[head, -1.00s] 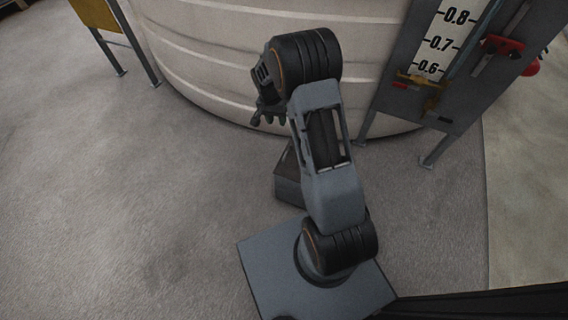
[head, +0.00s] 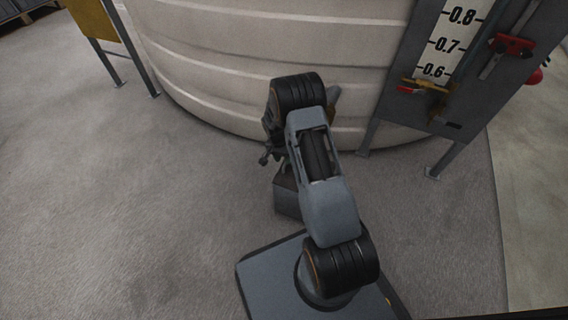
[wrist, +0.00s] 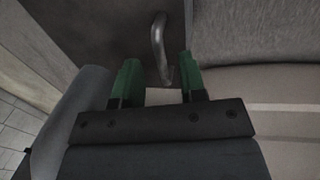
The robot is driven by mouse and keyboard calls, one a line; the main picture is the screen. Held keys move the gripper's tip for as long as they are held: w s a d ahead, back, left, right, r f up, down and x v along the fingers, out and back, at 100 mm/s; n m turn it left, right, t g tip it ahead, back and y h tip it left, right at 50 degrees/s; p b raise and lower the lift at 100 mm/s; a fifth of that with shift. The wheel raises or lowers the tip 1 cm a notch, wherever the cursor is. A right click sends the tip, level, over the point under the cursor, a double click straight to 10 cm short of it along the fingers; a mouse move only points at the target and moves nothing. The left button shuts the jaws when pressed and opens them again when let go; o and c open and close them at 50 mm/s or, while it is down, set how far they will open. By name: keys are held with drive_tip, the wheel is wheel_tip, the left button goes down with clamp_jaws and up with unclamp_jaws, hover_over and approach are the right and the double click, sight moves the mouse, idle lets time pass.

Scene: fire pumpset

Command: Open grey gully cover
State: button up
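In the wrist view a flat dark grey cover (wrist: 105,28) fills the upper left. A bent metal handle (wrist: 157,38) stands on it near its right edge. My gripper (wrist: 158,76) is open, with green fingertips apart and no object held. The handle's lower end shows between the fingertips in the picture; I cannot tell whether it touches them. In the head view a low dark grey box (head: 287,199) sits on the floor, mostly hidden behind my arm. The fingers are hardly visible there.
A large pale ribbed tank (head: 225,65) stands just behind the arm. A grey gauge stand (head: 420,110) with red-handled valves is on the right. A yellow panel on legs (head: 95,18) is at the upper left. The floor at left is clear.

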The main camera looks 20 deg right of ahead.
drive_tip(key=shift+s+d+f, duration=0.15)
drive_tip(key=shift+f, duration=0.8)
clamp_jaws()
